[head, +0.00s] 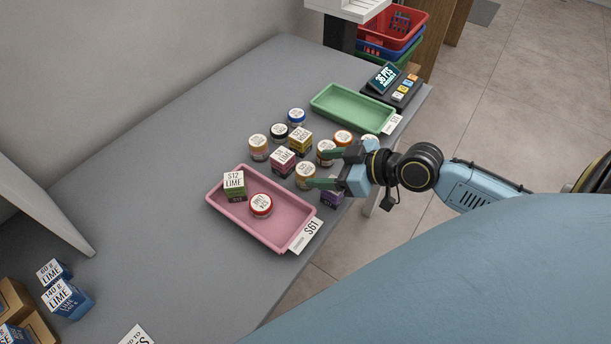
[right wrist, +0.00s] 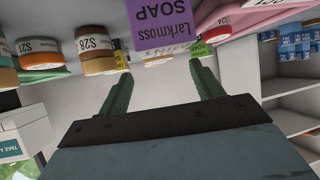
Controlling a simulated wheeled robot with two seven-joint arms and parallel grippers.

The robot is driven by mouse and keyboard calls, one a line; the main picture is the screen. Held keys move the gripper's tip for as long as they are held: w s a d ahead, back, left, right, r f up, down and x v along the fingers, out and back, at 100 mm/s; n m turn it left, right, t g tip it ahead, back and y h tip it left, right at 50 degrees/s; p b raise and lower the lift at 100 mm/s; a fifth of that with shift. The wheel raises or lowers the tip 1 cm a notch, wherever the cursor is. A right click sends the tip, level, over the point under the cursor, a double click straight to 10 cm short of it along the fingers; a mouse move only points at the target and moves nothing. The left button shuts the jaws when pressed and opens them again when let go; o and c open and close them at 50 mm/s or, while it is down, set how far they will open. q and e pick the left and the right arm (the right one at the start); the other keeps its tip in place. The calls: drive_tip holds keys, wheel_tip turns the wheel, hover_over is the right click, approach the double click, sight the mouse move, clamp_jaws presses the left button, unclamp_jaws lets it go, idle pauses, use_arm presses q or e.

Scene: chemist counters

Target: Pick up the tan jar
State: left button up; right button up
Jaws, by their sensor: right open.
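A tan jar (head: 305,175) with a pale label on its lid stands upright on the grey counter, just right of the pink tray. In the right wrist view, the open fingers (right wrist: 160,72) point toward the goods; a jar labelled S28 (right wrist: 96,50) is near the left finger. My left gripper is out of view.
A purple soap box (head: 330,198) stands close to the lower finger and shows large in the right wrist view (right wrist: 165,27). The pink tray (head: 222,207) holds a lime box and a red-lidded jar. Other boxes and jars crowd behind. A green tray (head: 350,105) lies beyond.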

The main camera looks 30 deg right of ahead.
sight(306, 168)
drive_tip(key=b+x, duration=0.1)
drive_tip(key=x, duration=0.4)
drive_tip(key=shift+w+f, duration=0.1)
drive_tip(key=shift+f, duration=0.1)
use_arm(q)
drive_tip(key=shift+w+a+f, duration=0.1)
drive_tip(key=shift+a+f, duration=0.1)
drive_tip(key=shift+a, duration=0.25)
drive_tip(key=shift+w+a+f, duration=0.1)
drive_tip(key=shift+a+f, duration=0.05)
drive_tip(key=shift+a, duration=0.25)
use_arm(e)
drive_tip(key=shift+w+f, duration=0.1)
drive_tip(key=c, duration=1.1)
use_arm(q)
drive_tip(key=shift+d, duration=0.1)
use_arm(e)
drive_tip(key=shift+c, duration=0.2)
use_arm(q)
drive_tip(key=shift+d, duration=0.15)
